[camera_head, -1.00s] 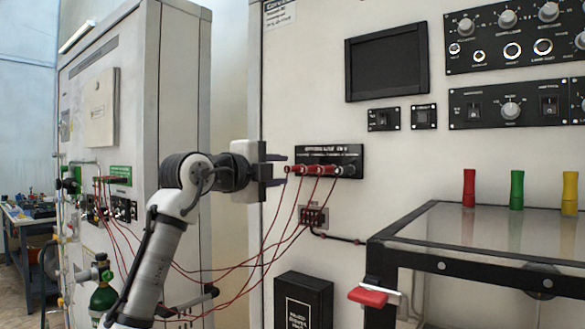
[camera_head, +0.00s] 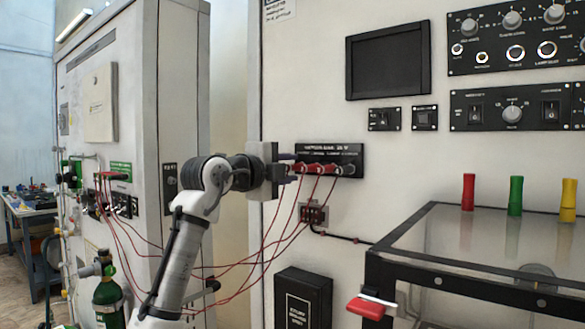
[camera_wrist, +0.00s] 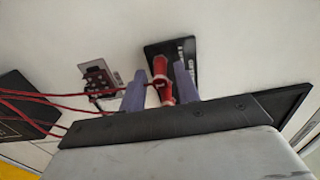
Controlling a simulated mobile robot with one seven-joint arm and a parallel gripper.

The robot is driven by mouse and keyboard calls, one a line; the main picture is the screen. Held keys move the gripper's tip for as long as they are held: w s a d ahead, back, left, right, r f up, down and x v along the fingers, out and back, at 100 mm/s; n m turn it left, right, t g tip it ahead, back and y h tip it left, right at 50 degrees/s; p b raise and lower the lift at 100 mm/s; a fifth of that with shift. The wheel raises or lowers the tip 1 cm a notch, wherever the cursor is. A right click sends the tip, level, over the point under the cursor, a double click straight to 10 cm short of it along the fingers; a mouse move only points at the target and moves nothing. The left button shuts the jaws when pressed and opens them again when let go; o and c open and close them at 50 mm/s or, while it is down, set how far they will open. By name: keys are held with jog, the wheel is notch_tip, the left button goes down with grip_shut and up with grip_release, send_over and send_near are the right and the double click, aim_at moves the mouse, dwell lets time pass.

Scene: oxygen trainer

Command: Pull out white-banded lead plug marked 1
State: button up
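A black socket panel (camera_head: 345,152) on the white cabinet holds a row of red lead plugs (camera_head: 314,169) with red cables hanging from them. My gripper (camera_head: 291,164) is at the left end of this row, its fingers pointing at the panel and partly hiding the leftmost plug. In the wrist view, my gripper (camera_wrist: 160,92) has its two purple-grey fingers apart, with a red plug (camera_wrist: 167,97) between them, nearer the right finger. A gap shows on the plug's left. Another red plug (camera_wrist: 159,68) shows beyond it. Numbers and white bands are too small to tell.
Red cables (camera_head: 262,262) droop left to another cabinet (camera_head: 135,110). A small socket box (camera_head: 314,215) sits below the panel, above a black box (camera_head: 303,297). A black-framed glass case (camera_head: 470,260) with red, green and yellow posts stands right.

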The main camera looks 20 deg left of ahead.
jog(key=shift+p, duration=0.5)
dwell(0.4)
grip_shut()
jog(key=shift+b+v, duration=0.45)
jog(key=shift+v, duration=2.05)
jog(key=shift+s, duration=0.1)
